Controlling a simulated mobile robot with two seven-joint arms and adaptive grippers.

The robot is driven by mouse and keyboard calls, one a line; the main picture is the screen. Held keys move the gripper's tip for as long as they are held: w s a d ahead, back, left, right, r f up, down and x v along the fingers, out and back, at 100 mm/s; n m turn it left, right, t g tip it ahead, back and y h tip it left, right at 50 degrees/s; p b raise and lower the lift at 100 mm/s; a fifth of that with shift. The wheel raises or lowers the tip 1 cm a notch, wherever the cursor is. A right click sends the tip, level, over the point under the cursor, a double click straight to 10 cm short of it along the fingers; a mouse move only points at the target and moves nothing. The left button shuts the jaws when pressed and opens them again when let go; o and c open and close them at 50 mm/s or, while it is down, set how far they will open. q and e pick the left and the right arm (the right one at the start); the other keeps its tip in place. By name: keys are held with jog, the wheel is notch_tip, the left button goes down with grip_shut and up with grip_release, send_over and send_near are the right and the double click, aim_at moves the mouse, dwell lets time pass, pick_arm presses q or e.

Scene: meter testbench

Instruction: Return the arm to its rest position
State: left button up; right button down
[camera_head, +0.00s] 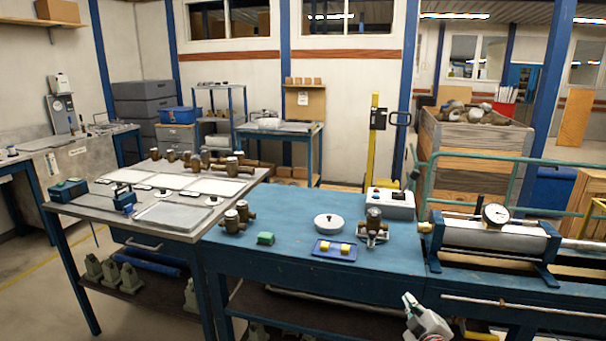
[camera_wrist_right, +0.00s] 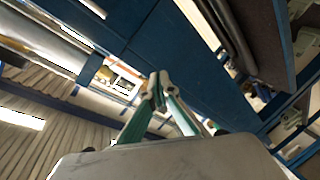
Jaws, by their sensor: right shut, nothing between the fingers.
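My right gripper (camera_head: 411,302) shows at the bottom of the head view, in front of the blue bench (camera_head: 300,258) and below the level of its top. It is shut and empty. In the right wrist view its two green-sided fingers meet at the tips (camera_wrist_right: 157,90), with blue bench framework and the underside of a surface beyond them. Only the white end of my right arm shows in the head view. My left gripper is in neither view.
A bar (camera_head: 520,308) runs along the bench's right front.

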jog(key=s+a+f+m+g+y, duration=0.1)
jog(key=s+f, duration=0.5)
jog(key=s, duration=0.7)
jog(key=s+a+f+m+g, duration=0.2)
jog(key=s+f, duration=0.4)
jog(key=s, duration=0.7)
jog(key=s+a+f+m+g+y, duration=0.1)
jog(key=s+a+f, duration=0.4)
jog(key=s, duration=0.9)
jog(key=shift+a+f+m+g+y, duration=0.25)
jog(key=shift+f+m+g, duration=0.4)
jog(key=shift+m, duration=0.35)
jog(key=shift+r, duration=0.1)
jog(key=shift+d, duration=0.15)
